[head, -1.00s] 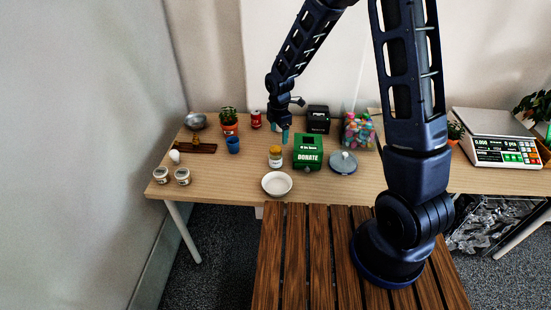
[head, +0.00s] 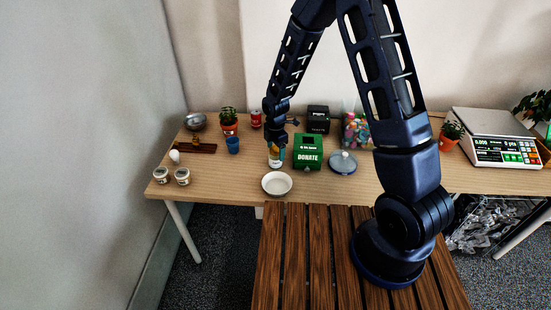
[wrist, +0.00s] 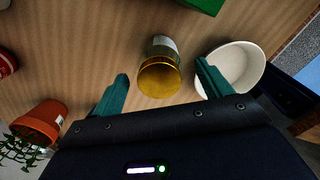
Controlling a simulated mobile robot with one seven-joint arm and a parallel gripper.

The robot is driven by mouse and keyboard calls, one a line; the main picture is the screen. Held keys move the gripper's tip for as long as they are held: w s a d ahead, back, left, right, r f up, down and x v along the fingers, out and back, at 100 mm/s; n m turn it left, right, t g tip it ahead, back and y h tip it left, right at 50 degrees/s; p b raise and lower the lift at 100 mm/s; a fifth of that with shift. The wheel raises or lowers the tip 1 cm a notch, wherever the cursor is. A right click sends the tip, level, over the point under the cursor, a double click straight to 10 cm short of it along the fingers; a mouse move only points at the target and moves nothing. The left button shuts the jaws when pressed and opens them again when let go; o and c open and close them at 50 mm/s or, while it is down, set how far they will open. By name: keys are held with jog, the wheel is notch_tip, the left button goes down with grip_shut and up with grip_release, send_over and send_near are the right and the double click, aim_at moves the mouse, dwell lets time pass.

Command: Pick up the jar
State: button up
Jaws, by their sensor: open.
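The jar with a gold lid (wrist: 159,78) stands on the table, seen from above in the wrist view. A pale label shows on its side. My gripper (wrist: 163,74) is open, with its two teal fingers on either side of the jar's lid in that view and gaps between. In the head view my gripper (head: 275,146) is over the jar (head: 275,163) and hides its upper part. I cannot tell how far the fingertips are above the lid.
A white bowl (head: 277,184) stands close in front of the jar. The green donation box (head: 308,152) is just to its right. A blue cup (head: 233,145) and a potted plant (head: 228,125) stand to the left. Two small jars (head: 172,176) are at the table's left front.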

notch_tip(320, 180, down, 3)
jog(key=shift+f, duration=0.2)
jog(key=c, duration=1.1)
jog(key=shift+r, duration=0.15)
